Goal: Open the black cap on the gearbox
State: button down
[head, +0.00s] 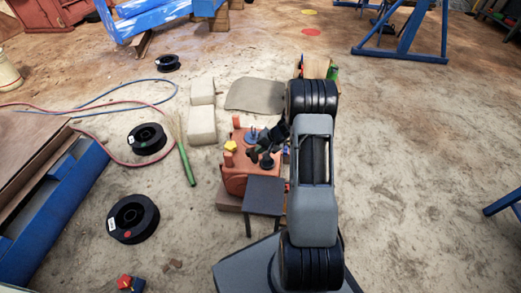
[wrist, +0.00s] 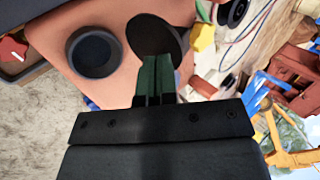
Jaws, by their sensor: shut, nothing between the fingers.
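The gearbox (head: 238,181) is an orange-red box on the ground, left of my arm. In the wrist view its flat face (wrist: 125,85) fills the upper left. A dark round collar (wrist: 94,52) stands on that face. Beside it is a thin black disc (wrist: 154,34), tilted, which looks like the black cap; whether it is joined to the collar I cannot tell. My gripper (wrist: 154,68) is shut and empty, its tips at the disc's lower edge; contact is unclear. In the head view my gripper (head: 272,138) is over the gearbox top, partly hiding it.
A yellow knob (wrist: 203,37) sits close to the disc, and a red knob (wrist: 12,48) is at the far left. A dark grey stool-like stand (head: 264,196) is in front of the gearbox. Pale blocks (head: 202,125) lie behind left. Open ground (head: 420,180) lies to the right.

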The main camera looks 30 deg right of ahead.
jog(key=shift+d+r, duration=0.1)
jog(key=shift+r, duration=0.2)
jog(key=a+p+v, duration=0.1)
jog(key=p+v, duration=0.3)
jog(key=v, duration=0.9)
jog(key=s+a+r+n+g+h+p, duration=0.1)
jog(key=a+r+p, duration=0.3)
jog(key=r, duration=0.5)
jog(key=s+a+r+n+p, duration=0.1)
jog(key=a+r+p, duration=0.2)
jog(key=r+p, duration=0.35)
jog(key=s+a+r+n+h+p, duration=0.1)
jog(key=s+a+r+p, duration=0.2)
jog(key=r, duration=0.7)
jog(key=s+a+r+n+h+p, duration=0.2)
jog(key=s+a+r+p, duration=0.2)
jog(key=s+r+p, duration=0.4)
jog(key=s+a+r+n+h+p, duration=0.1)
jog(key=s+a+r+p, duration=0.3)
jog(key=r, duration=1)
jog(key=s+h+p, duration=0.1)
jog(key=s+p, duration=0.1)
jog(key=p, duration=0.2)
jog(key=shift+n, duration=0.4)
jog(key=shift+r, duration=0.1)
